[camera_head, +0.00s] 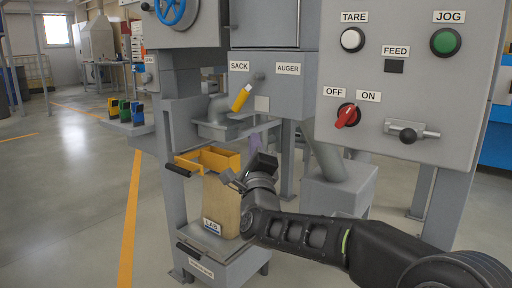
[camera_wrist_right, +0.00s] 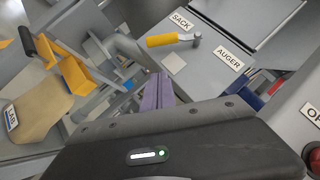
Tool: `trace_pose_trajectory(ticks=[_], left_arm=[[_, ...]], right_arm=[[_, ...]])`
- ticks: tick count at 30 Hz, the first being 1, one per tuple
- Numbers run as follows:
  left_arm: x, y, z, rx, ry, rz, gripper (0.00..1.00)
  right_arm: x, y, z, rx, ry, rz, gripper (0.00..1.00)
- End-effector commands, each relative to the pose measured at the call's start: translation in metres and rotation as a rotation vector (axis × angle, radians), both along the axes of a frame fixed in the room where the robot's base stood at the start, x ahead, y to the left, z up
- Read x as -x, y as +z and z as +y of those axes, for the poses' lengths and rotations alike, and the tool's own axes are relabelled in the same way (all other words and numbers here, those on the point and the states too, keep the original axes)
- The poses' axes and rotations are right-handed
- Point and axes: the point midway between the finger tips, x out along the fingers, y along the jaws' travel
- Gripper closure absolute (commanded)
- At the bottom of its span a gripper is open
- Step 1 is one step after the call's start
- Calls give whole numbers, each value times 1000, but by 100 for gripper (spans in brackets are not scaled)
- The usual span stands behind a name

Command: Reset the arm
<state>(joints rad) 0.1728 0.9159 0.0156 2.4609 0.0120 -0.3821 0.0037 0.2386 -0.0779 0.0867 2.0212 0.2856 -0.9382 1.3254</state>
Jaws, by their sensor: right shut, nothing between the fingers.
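My right arm reaches in from the right in the head view, low in front of the machine. Its gripper (camera_head: 255,140) points away from me, below the SACK/AUGER plate (camera_head: 273,64). In the right wrist view its two purple fingers (camera_wrist_right: 158,91) lie together, with nothing seen between them. The fingers appear apart from the yellow-handled lever (camera_head: 241,98), which slants down to the left. A brown sack (camera_head: 221,206) with a LAB label stands upright left of my right wrist, below a yellow frame (camera_head: 221,158). My left gripper is not in view.
A grey control panel (camera_head: 455,90) with white TARE and green JOG buttons and a red OFF/ON knob (camera_head: 346,115) stands right, above my forearm. A grey sloping duct (camera_head: 323,150) is behind the arm. Small coloured bins (camera_head: 124,111) stand left. Open floor lies at far left.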

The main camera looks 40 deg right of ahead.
Motion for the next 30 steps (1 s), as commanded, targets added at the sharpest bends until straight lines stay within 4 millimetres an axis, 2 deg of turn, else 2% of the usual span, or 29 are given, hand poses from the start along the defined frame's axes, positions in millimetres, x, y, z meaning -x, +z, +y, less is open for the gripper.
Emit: trace_pose_trajectory(ticks=[6, 23, 28, 30], left_arm=[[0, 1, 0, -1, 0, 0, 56], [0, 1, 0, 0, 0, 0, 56], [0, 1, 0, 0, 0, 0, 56], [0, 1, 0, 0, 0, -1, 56]], right_arm=[[10, -5, 6, 0, -1, -1, 100], [10, -6, 6, 7, -5, 4, 100], [5, -11, 9, 109, -30, 96, 100], [-1, -25, 18, 212, -33, 200, 100]])
